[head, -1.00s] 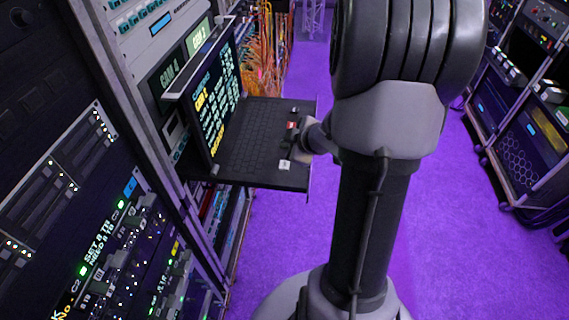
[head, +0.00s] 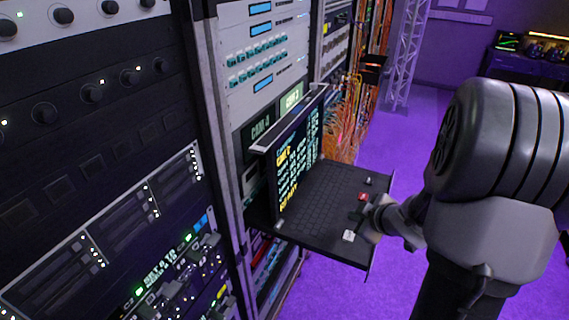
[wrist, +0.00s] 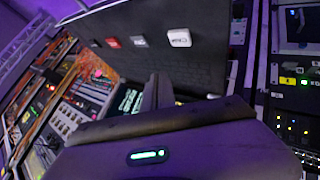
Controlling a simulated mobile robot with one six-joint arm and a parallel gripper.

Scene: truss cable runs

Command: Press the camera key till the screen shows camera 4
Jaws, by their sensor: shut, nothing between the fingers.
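The white key (head: 348,236) is on the near right part of the pull-out keyboard tray (head: 325,247). In the wrist view the white key (wrist: 179,37) has small dark lettering that seems to read CAM. The screen (head: 298,160) stands upright behind the keys; its yellow heading is small and looks like CAM 2, but I cannot be sure. My gripper (head: 361,214) is shut and empty, over the tray's right edge between the white key and the red key (head: 362,197). Its shut fingers (wrist: 160,84) show below the white key in the wrist view. Contact cannot be told.
Two CAM label plates (head: 276,115) sit above the screen, one dark and one lit. A grey key (wrist: 138,41) lies between the red and white keys in the wrist view. Equipment racks (head: 100,110) stand left. Purple floor (head: 405,145) is open behind the tray.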

